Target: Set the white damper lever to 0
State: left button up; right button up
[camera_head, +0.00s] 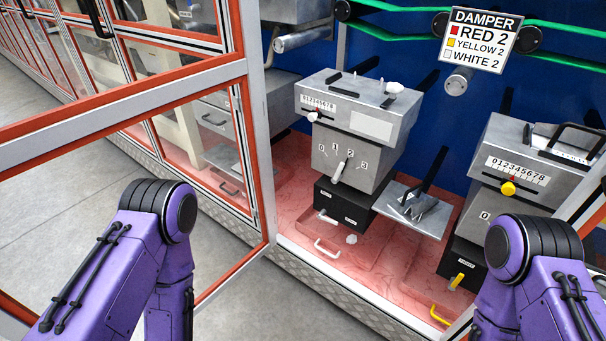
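The white damper lever (339,172) is a short pale lever on the grey front plate (328,164) of the middle machine. The plate carries the marks 0, 1, 2 and 3 in an arc. The lever's upper end is close below the 2; its light grip end hangs toward me and down-left. The 0 (320,148) is at the arc's left end. Both my purple arms show only by their elbow parts, low left and low right. Neither gripper is in view, and nothing of mine touches the lever.
A sign (479,40) reads DAMPER, RED 2, YELLOW 2, WHITE 2. Above the plate, a white knob (312,116) sits under a number scale. A similar machine with a yellow knob (508,188) stands right, partly behind my arm. An orange-edged glazed door frame (251,120) stands left.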

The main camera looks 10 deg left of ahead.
aim_at(338, 175)
jog(key=u, duration=1.85)
jog(key=k, duration=0.9)
jog(key=z, duration=1.05)
jog(key=i, duration=0.95)
